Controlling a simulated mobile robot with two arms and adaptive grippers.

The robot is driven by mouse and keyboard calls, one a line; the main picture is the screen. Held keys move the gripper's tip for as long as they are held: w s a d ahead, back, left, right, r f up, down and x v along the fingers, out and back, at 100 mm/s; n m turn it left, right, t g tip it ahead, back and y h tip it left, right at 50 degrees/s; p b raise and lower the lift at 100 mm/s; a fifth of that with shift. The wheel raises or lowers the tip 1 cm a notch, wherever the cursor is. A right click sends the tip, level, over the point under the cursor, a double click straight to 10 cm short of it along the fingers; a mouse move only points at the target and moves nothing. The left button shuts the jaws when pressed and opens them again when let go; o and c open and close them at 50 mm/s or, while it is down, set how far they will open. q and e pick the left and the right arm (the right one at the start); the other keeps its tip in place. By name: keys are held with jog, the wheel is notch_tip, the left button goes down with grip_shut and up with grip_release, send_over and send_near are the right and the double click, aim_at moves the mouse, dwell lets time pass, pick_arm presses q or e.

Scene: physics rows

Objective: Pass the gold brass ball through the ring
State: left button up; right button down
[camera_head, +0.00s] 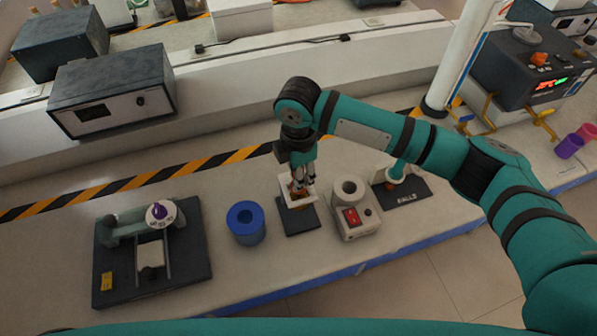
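My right gripper (303,184) points down at a pale square plate (301,203) above a dark base (299,222). This plate may be the ring piece; its opening is hidden by the fingers. A small gold-orange patch (296,188) shows at the fingertips, at the plate. It may be the gold brass ball, but it is too small and covered to tell whether the fingers grip it. My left gripper is not in view.
A blue cup (246,228) stands left of the plate, and a white device with a red switch (353,218) close on the right. A dark stand labelled KALLS (411,196) is farther right. A balance-like device on a black board (113,273) is at left.

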jog(key=shift+f, duration=1.05)
dwell(1.5)
jog(key=shift+r+p, duration=1.15)
jog(key=shift+r, duration=0.15)
dwell(2.1)
jog(key=shift+r+p, duration=2.35)
jog(key=shift+p, duration=0.15)
jog(key=shift+r+p, duration=0.8)
jog(key=shift+r, duration=0.25)
